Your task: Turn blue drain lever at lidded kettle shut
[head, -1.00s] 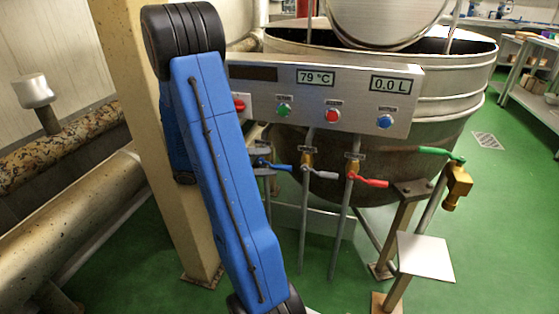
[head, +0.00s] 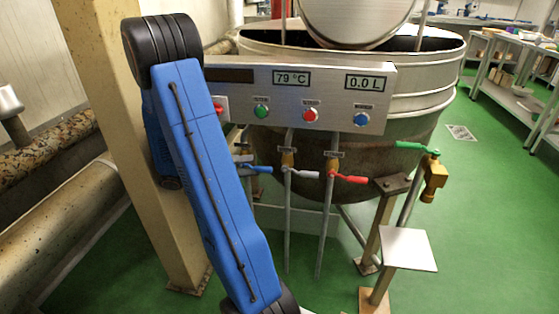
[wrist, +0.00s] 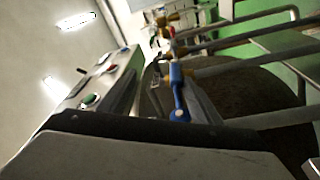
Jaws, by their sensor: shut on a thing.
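The lidded kettle (head: 420,75) is a large steel vessel with a round lid (head: 355,20) at its top. The blue drain lever (head: 258,168) sticks out to the right, low under the control panel, just right of my blue arm. In the wrist view the blue lever (wrist: 179,95) runs from a brass valve down to the edge of my gripper (wrist: 182,121). My gripper fills the bottom of that view as a grey and black block and is shut at the lever's end. Its fingertips are not clearly seen. In the head view my arm hides the gripper.
Beside the blue lever are a grey lever (head: 302,174), a red lever (head: 348,178) and a green lever (head: 412,146). The panel (head: 300,95) with buttons and displays is above. A beige post (head: 120,150) stands left, close to my arm. Green floor is open at right.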

